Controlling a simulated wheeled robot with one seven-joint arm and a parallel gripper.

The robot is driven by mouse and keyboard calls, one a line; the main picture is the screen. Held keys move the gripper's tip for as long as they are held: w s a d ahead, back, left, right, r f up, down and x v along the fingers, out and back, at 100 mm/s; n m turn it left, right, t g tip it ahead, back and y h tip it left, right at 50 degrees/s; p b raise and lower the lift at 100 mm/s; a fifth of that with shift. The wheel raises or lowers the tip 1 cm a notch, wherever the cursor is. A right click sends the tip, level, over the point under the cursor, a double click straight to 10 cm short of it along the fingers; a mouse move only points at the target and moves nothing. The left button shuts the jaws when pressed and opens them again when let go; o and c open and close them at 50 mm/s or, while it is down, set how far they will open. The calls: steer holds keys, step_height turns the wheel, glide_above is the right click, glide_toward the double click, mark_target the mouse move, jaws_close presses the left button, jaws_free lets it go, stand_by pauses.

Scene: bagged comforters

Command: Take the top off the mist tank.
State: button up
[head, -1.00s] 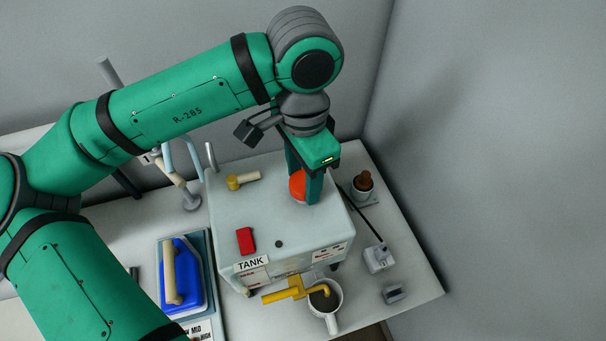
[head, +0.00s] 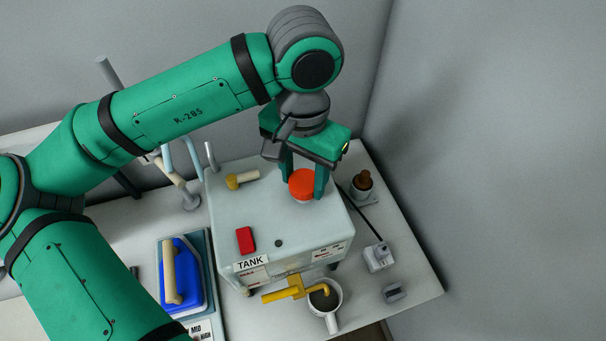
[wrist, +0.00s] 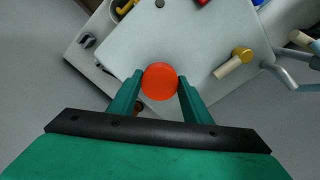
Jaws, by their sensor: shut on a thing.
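The mist tank (head: 263,217) is a pale grey box labelled TANK, standing on the white table. Its top is a round orange-red cap (head: 302,184) near the tank's back right; it also shows in the wrist view (wrist: 160,82). My gripper (head: 304,188) points down over the tank with its fingers on two opposite sides of the cap, shut on it. In the wrist view my gripper (wrist: 160,88) has a fingertip against each side of the cap. The cap still appears to be at the tank's upper surface; its underside is hidden.
On the tank lie a red block (head: 245,240) and a yellow-and-cream fitting (head: 241,180). A yellow tap (head: 293,290) hangs over a white mug (head: 325,304) in front. A blue item with a cream handle (head: 182,274) is left. A white plug block (head: 378,257) is right.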

steer(key=shift+f, duration=0.1)
steer(key=n, duration=0.5)
steer(key=shift+s+d, duration=0.1)
stand_by(0.3)
steer(key=o, duration=1.1)
steer(key=shift+o, duration=0.5)
